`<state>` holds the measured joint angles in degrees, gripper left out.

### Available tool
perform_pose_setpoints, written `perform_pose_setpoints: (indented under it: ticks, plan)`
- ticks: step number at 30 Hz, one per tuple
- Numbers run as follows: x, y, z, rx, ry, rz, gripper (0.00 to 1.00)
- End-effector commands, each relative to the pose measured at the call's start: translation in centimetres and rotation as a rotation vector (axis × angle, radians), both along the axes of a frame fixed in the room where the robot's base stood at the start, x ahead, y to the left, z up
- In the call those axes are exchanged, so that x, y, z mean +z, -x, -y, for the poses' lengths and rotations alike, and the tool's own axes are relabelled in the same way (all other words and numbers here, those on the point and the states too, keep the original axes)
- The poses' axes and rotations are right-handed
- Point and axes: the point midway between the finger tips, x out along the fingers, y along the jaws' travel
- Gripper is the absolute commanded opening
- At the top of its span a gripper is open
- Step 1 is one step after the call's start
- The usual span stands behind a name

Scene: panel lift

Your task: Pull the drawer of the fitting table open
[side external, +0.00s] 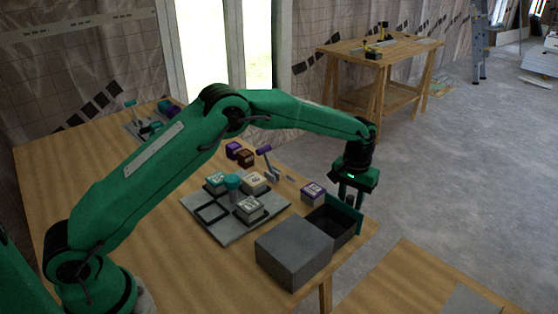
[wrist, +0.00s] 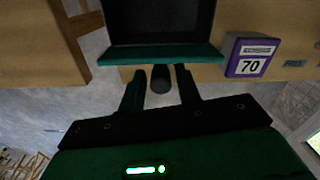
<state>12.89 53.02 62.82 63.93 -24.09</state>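The grey drawer housing (side external: 290,250) stands at the front right of the wooden table. Its drawer (side external: 328,228) is out of the housing, with the dark inside showing and a green front panel (side external: 346,214). In the wrist view the green front (wrist: 160,54) is at the top, with a dark round knob (wrist: 161,80) projecting from it. My gripper (wrist: 161,82) is open, one finger on each side of the knob. Gaps show between the knob and the fingers, wider on the right. In the side view my gripper (side external: 351,193) points down at the drawer front.
A purple-and-white block marked 70 (wrist: 248,57) sits beside the drawer; it also shows in the side view (side external: 313,194). A grey board (side external: 225,222) with several blocks lies left of the housing. Open floor is beyond the table edge.

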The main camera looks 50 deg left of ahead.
Motion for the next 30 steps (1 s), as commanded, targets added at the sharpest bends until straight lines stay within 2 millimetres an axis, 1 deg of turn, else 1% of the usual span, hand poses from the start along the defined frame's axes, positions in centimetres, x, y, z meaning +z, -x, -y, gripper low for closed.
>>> perform_pose_setpoints:
  ticks: [9,14,20,30]
  plan:
    - [-0.1,0.1,0.0,0.001,0.0,-0.003,0.43]
    - [0.3,0.1,0.0,0.001,-0.001,-0.002,0.43]
    - [2.0,0.0,0.0,0.001,0.0,-0.001,0.43]
    - [6.3,0.0,0.0,0.0,0.0,0.0,0.43]
